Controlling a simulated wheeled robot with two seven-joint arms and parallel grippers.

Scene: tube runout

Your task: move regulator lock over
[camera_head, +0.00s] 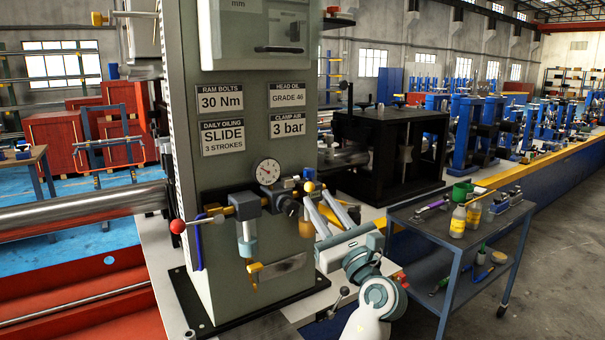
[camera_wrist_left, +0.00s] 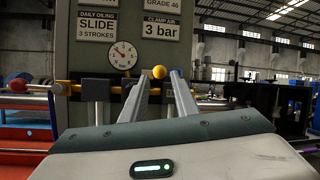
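The air regulator assembly is on the front of the grey machine column, with a round gauge (camera_head: 267,171) and a dark knob (camera_head: 288,206). A small yellow ball (camera_head: 309,186) sits at its right end; it may be the regulator lock's handle, but I cannot tell for sure. In the left wrist view the yellow ball (camera_wrist_left: 159,71) shows between the fingertips, seemingly beyond them. My left gripper (camera_head: 318,197) is open, its two fingers apart and pointing at the regulator's right end. The fingers partly hide the parts behind them. My right gripper is not in view.
A red ball-ended lever (camera_head: 177,226) and a blue strap (camera_head: 199,245) are left of the regulator. Below it hangs a clear bowl (camera_head: 247,240). A blue cart (camera_head: 450,235) with bottles and tools stands to the right. A black-framed machine (camera_head: 390,150) stands behind.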

